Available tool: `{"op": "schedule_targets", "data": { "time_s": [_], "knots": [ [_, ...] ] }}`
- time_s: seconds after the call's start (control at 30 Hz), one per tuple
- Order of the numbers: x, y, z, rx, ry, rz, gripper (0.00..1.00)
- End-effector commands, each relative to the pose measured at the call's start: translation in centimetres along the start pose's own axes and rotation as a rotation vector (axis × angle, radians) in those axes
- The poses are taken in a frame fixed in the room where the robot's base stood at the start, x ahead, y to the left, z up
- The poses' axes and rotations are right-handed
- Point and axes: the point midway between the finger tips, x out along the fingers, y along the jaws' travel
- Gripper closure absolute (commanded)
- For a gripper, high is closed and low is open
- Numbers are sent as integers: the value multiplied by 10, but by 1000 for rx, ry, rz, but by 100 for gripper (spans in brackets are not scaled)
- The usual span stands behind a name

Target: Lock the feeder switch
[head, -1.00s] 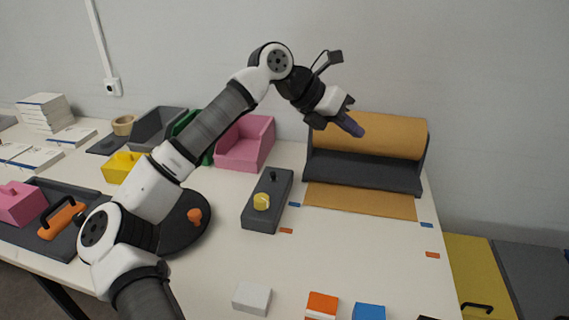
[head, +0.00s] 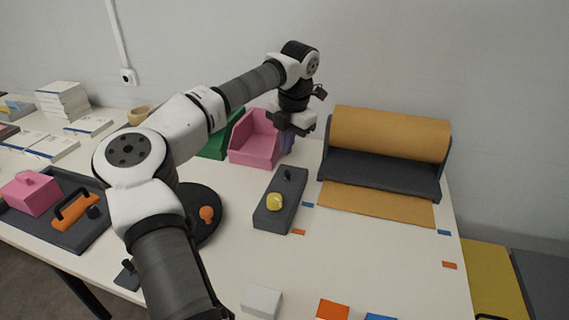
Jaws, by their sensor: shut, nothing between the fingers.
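The likely feeder switch is a dark grey box (head: 267,215) on the table, in the head view. It has a yellow round knob (head: 274,202) with a pale mark towards its near end and a small black peg or lever (head: 289,174) towards its far end. My gripper (head: 287,145) points down, above and beyond the far end of the box, in front of the pink bin. I cannot tell the exact height of the fingertips.
A paper roll holder (head: 380,174) stands right of the box, a pink bin (head: 254,150) behind it. A dark disc with an orange knob (head: 207,214) lies left, partly behind my arm. A tray (head: 95,240) holds a pink block and an orange-handled piece.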

Motion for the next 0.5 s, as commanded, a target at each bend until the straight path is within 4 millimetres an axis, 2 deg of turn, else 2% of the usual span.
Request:
{"op": "schedule_targets", "data": {
  "time_s": [0.5],
  "knots": [
    [82, -1, 0, 1, 0, -3, 100]
  ]
}}
